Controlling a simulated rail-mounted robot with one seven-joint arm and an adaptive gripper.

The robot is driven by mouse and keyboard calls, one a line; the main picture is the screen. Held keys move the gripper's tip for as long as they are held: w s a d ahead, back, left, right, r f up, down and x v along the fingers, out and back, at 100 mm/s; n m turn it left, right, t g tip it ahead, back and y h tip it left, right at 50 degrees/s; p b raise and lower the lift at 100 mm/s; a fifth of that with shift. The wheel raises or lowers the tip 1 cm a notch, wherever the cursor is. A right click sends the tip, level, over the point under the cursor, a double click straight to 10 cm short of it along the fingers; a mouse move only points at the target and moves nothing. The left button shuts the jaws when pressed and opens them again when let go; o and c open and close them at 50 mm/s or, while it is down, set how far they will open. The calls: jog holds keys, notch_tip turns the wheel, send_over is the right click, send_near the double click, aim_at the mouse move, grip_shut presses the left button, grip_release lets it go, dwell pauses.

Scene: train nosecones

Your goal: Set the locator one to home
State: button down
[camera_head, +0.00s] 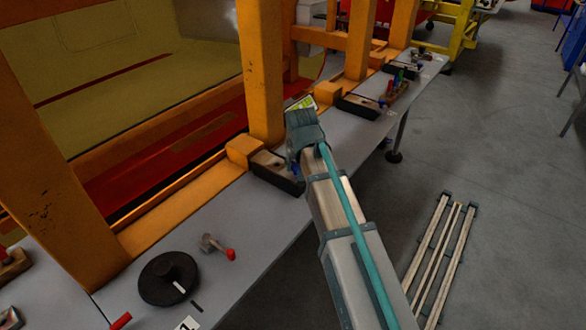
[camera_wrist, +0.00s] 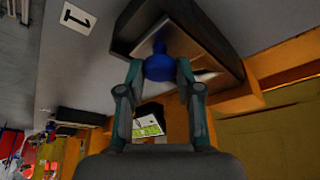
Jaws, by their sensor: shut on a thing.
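The locator is a dark, box-like block with a pale metal top (camera_head: 272,166) on the grey bench, at the foot of an orange post. In the wrist view its dark body (camera_wrist: 205,30) fills the upper middle. A blue knob (camera_wrist: 160,67) stands out from it, and a bit of blue shows in the head view (camera_head: 295,168). My gripper (camera_wrist: 160,70) is shut on the blue knob, with one finger on each side. In the head view my gripper (camera_head: 294,160) partly hides the knob. A white label marked 1 (camera_wrist: 76,17) lies on the bench beside the locator.
A black round dial (camera_head: 168,278) and a red-tipped lever (camera_head: 218,247) are on the near bench. More dark blocks (camera_head: 360,106) and coloured handles (camera_head: 396,86) stand farther along. Orange posts (camera_head: 262,75) rise along the bench's left side.

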jog(key=shift+w+a+r, duration=0.1)
jog(key=shift+w+a, duration=0.05)
jog(key=shift+a, duration=0.05)
jog(key=c, duration=0.8)
grip_release()
jog(key=shift+r, duration=0.2)
jog(key=v, duration=1.1)
jog(key=shift+s+r, duration=0.2)
jog(key=shift+s, duration=0.05)
jog(key=shift+d+r, duration=0.1)
